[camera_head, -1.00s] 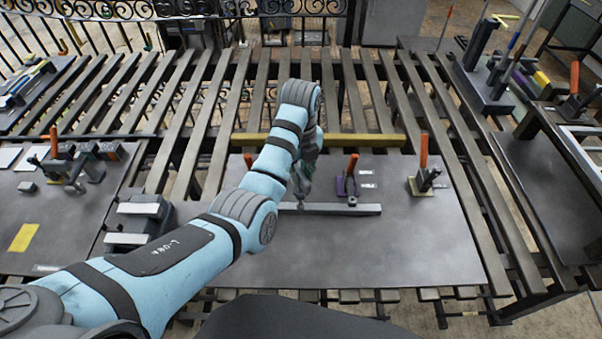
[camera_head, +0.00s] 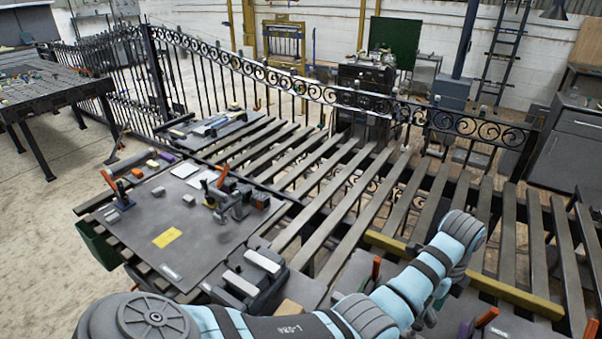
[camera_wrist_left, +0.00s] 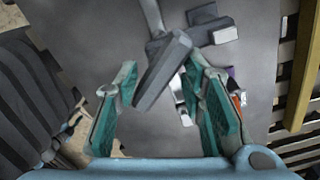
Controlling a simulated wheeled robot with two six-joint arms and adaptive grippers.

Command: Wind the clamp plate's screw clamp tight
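In the wrist view my left gripper (camera_wrist_left: 160,112) is open, its teal pads apart. A grey block-ended bar (camera_wrist_left: 165,65) shows ahead between the fingers, with no clear grip on it. A grey plate (camera_wrist_left: 130,25) lies beyond. In the head view my left arm reaches right over a dark plate (camera_head: 535,328) cut off by the lower edge; the fingertips are hidden behind the arm. A purple clamp (camera_head: 465,329) with an orange handle (camera_head: 487,316) stands there. I cannot tell which clamp is the screw clamp. My right gripper is not in view.
Another plate (camera_head: 145,235) at left holds several clamps and a yellow note (camera_head: 167,237). Grey blocks (camera_head: 262,262) stand by its right edge. A yellow bar (camera_head: 500,288) crosses the slatted bench (camera_head: 345,225). An ornate iron gate (camera_head: 300,85) stands behind.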

